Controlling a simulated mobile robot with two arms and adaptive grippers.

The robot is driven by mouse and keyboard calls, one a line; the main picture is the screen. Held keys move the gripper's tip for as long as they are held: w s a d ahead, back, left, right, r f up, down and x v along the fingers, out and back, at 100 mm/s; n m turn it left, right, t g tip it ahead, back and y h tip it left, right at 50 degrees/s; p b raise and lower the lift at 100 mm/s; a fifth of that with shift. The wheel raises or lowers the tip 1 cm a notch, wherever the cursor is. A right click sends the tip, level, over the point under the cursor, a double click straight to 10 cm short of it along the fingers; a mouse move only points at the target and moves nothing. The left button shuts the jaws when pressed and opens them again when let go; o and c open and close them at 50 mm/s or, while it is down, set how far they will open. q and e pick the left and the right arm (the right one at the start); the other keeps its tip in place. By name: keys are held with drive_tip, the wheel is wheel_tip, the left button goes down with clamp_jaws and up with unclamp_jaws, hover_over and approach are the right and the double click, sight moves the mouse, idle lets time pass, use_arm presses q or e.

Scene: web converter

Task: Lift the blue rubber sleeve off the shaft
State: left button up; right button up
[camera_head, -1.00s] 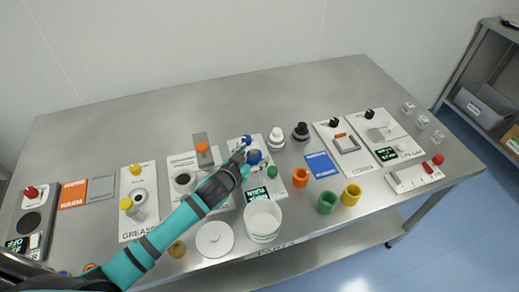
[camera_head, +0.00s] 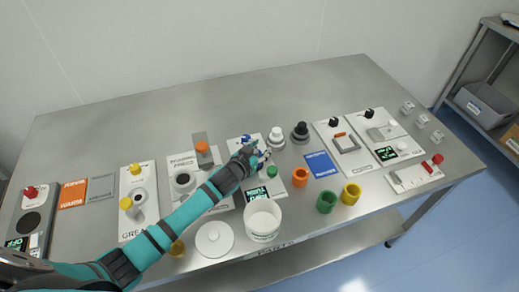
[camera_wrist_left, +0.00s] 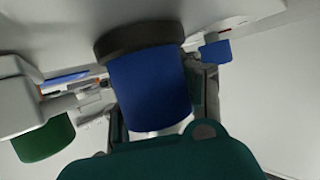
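The blue rubber sleeve (camera_wrist_left: 150,85) is a blue cylinder with a dark ring at its upper end in the left wrist view. It fills the middle of that view, between the dark fingers of my left gripper. In the head view my left gripper (camera_head: 260,156) is over the white panel with the blue knob and green button, and it mostly hides the sleeve there. I cannot tell whether the fingers press on the sleeve or only stand around it. The shaft is hidden. My right gripper is not in view.
A blue knob (camera_head: 246,140) and a green button (camera_head: 272,171) are close to the gripper. A white tub (camera_head: 263,218) stands in front, and white and black stacked parts (camera_head: 277,138) stand to the right. The table's back is clear.

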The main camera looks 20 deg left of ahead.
use_arm(q)
clamp_jaws()
idle(1.4)
